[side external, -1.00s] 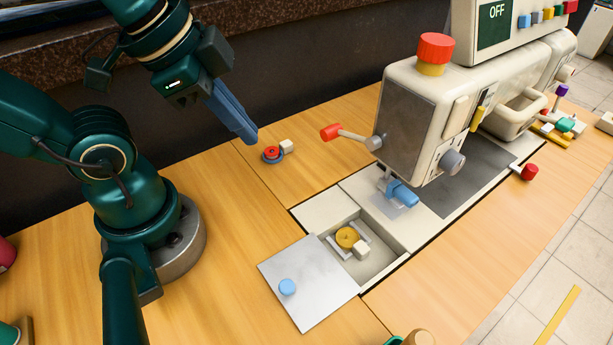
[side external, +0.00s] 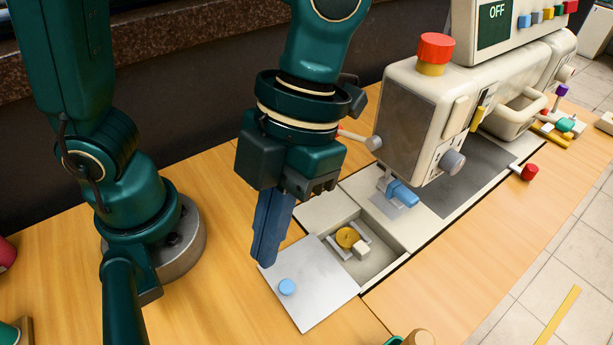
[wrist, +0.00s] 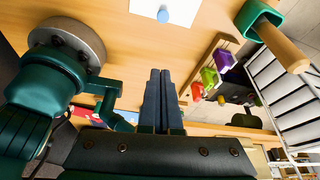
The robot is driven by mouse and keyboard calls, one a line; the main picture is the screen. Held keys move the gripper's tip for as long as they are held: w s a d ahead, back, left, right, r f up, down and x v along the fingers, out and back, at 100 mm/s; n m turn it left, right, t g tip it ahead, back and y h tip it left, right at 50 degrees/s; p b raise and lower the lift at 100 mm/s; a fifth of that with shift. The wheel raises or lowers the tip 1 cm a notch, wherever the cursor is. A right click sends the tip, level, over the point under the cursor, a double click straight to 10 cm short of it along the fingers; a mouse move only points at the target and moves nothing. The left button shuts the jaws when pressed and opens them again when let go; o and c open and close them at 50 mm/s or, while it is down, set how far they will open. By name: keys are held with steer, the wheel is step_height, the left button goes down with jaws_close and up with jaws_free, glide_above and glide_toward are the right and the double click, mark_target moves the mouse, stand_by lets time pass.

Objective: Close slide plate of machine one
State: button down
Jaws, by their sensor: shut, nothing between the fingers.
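The slide plate (side external: 310,293) is a flat light-grey square sheet with a round blue knob (side external: 287,287) near its left side. It lies to the front left of the machine's open compartment (side external: 393,262), which shows a yellow round part (side external: 347,237) and a small white block (side external: 361,253). The machine (side external: 408,105) stands behind, with a red-topped button. My gripper (side external: 265,262) is shut and empty, pointing down near the plate's left corner, with the knob to its lower right in the picture. In the wrist view, my fingers (wrist: 160,74) are together and the blue knob (wrist: 163,16) is beyond them.
A blue-handled clamp (side external: 402,193) stands behind the compartment. The wrist view shows a green-headed wooden-handled object (wrist: 275,35) and a wooden rack (wrist: 212,65) with coloured items. The table front is mostly clear.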

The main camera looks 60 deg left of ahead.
mark_target(310, 282)
steer(key=x, duration=1)
steer(key=shift+s, duration=0.2)
steer(key=shift+w+a+f, duration=0.1)
steer(key=shift+w+f, duration=0.1)
steer(key=shift+w, duration=0.4)
steer(key=shift+w+a+f, duration=0.1)
steer(key=shift+w+f, duration=0.05)
steer(key=shift+w, duration=0.45)
steer(key=shift+w+f, duration=0.2)
steer(key=shift+w, duration=0.6)
steer(key=shift+w, duration=3.5)
steer(key=shift+s, duration=0.15)
